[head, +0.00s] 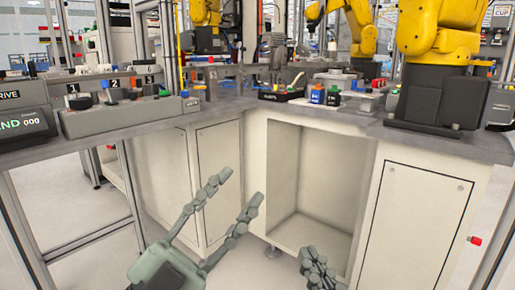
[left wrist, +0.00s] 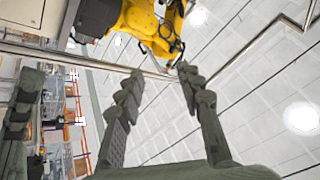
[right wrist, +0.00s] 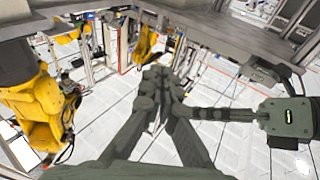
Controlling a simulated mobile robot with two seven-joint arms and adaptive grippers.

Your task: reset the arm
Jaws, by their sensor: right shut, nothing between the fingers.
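My left gripper (head: 236,193) is in front of the pale cabinet, below the worktop edge. Its two grey-green fingers stand well apart with nothing between them; the gap also shows in the left wrist view (left wrist: 159,80). My right gripper (head: 312,258) is at the lower middle of the head view, right of and lower than the left one, in front of the open cabinet bay. Its fingers meet at the tips in the right wrist view (right wrist: 158,78) and hold nothing. Both grippers appear clear of the furniture.
A grey worktop (head: 215,112) with bins and small parts runs across above both grippers. The cabinet has an empty open bay (head: 318,165) and a closed door (head: 415,215). A yellow robot arm (head: 435,35) stands on the worktop at right. Metal frame posts (head: 130,180) stand at left.

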